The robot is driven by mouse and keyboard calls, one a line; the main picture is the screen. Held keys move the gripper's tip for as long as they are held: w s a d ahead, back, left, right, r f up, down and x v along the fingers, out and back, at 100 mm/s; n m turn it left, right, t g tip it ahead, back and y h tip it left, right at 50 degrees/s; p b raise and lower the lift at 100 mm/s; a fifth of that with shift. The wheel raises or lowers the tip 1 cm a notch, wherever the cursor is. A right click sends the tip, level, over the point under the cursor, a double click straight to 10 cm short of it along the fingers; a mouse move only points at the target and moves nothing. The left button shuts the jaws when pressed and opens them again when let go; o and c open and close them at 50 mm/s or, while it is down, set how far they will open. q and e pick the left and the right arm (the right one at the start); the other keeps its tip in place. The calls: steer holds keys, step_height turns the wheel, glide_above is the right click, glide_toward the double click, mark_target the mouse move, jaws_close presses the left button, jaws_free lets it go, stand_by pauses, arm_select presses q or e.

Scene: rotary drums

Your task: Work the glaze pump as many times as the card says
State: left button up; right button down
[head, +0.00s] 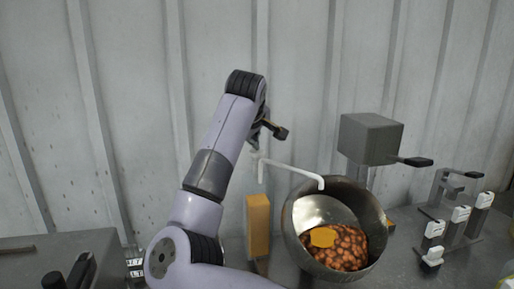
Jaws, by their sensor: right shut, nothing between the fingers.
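The glaze pump shows as a white bent spout (292,169) whose outlet hangs over the mouth of a tilted metal drum (292,226). My right gripper (277,131) is shut and empty, just above the spout's left end. It is seen from the side and partly hidden by my arm; I cannot tell whether it touches the pump head. The pump's body below is largely hidden, with an orange-yellow upright block (258,225) near it. Brown rounded pieces (346,248) and a flat orange patch (322,237) lie in the drum. I cannot make out a readable card. My left gripper is out of view.
A grey box with a dark-tipped lever (371,139) stands behind the drum. Several white-and-black handled units (459,219) stand at the right. A dark grey cabinet (60,250) is at the lower left. A ribbed metal wall (130,110) closes the back.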

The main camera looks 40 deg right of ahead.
mark_target(254, 151)
steer(key=shift+d+r+p, duration=0.1)
steer(key=shift+r+p, duration=0.3)
steer(key=shift+r, duration=0.45)
steer(key=shift+r, duration=0.15)
steer(key=shift+r+p, duration=1.65)
steer(key=shift+r, duration=0.75)
